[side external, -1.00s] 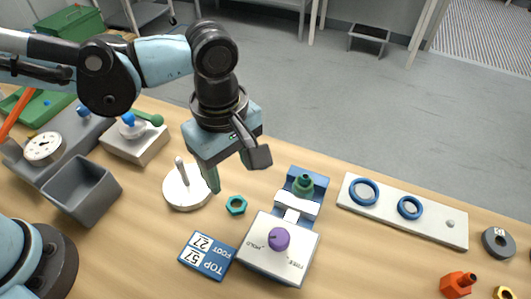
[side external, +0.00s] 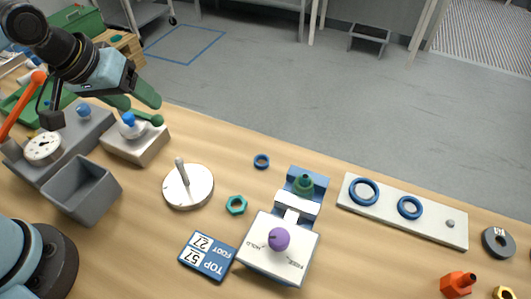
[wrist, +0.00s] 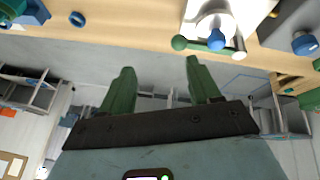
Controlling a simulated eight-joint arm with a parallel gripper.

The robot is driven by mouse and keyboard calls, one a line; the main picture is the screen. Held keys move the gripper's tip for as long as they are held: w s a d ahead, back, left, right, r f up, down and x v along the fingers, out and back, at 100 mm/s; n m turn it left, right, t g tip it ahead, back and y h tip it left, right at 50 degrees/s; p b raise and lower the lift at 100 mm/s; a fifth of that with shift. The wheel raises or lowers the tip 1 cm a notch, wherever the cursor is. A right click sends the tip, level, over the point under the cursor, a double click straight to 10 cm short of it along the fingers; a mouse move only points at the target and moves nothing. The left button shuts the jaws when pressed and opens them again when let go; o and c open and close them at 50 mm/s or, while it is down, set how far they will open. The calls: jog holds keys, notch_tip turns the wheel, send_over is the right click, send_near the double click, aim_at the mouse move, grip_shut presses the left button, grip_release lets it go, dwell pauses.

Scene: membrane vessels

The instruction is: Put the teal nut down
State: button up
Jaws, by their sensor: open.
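The teal nut (side external: 236,205) lies flat on the wooden table, between the round white base with a post (side external: 188,186) and the blue-and-white clamp fixture (side external: 278,248). Nothing touches it. My gripper (side external: 142,103) is at the upper left in the side view, well away from the nut and above the grey block with a blue knob (side external: 133,144). In the wrist view its two green fingers (wrist: 158,80) are spread apart with nothing between them. The nut is not clearly visible in the wrist view.
A blue ring (side external: 261,161) lies behind the nut. A blue label plate (side external: 207,257) lies in front. A grey open bin (side external: 82,190) and a dial gauge (side external: 43,148) stand left. A white board with two blue rings (side external: 385,228) and an orange piece (side external: 458,284) lie right.

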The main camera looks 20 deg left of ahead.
jog(key=a+m, duration=0.1)
jog(key=a+m+t, duration=0.1)
jog(key=a, duration=0.1)
jog(key=s+a+m+y, duration=0.1)
jog(key=a, duration=0.1)
jog(key=shift+s+a+f+t, duration=0.1)
jog(key=shift+a+f+t, duration=0.1)
jog(key=shift+f+t, duration=0.2)
